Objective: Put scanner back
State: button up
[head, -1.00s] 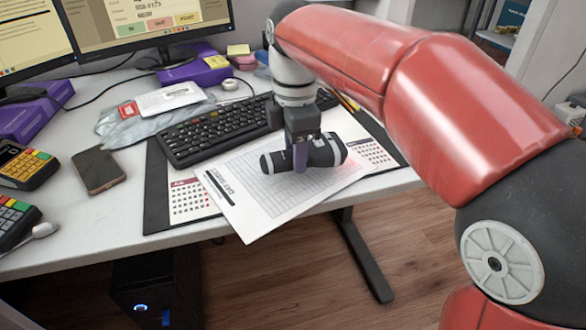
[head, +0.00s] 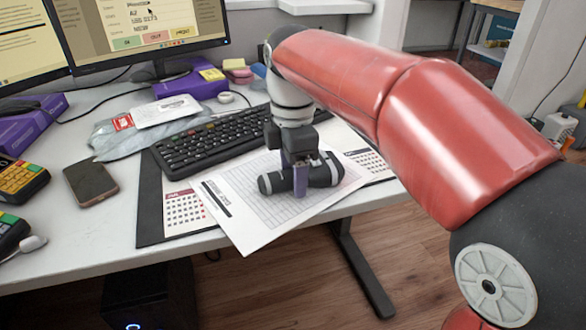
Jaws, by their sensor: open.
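The black handheld scanner (head: 324,172) lies on its side on the printed data sheet (head: 245,205), near the front edge of the desk. My gripper (head: 300,182) points straight down over the scanner's middle, with its fingers straddling the body. One finger shows on the near side; the far finger is hidden behind the scanner. The jaws are open, and I cannot tell whether either finger touches the scanner. No holder for the scanner is clearly visible.
A keyboard (head: 205,142) lies just behind the sheet, on a calendar desk pad (head: 150,205). A phone (head: 90,183), card terminals (head: 18,182), a bagged parcel (head: 125,135) and purple boxes (head: 180,84) stand left and behind. Monitors (head: 150,25) stand at the back.

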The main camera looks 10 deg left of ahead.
notch_tip(320, 180, up, 12)
jog(key=p, duration=0.3)
jog(key=s+d+m+t, duration=0.1)
jog(key=s+d+m, duration=0.1)
jog(key=d+m, duration=0.55)
jog(key=s+d+f+m+t, duration=0.2)
jog(key=s+d+f+m, duration=0.4)
jog(key=d+f+m, duration=0.2)
jog(key=s+d+f+m+t, duration=0.2)
jog(key=s+d+f+m, duration=0.4)
jog(key=d, duration=0.5)
notch_tip(320, 180, down, 2)
jog(key=m, duration=0.3)
jog(key=shift+s+d+f+t, duration=0.15)
jog(key=shift+f+t, duration=0.1)
jog(key=shift+t, duration=0.05)
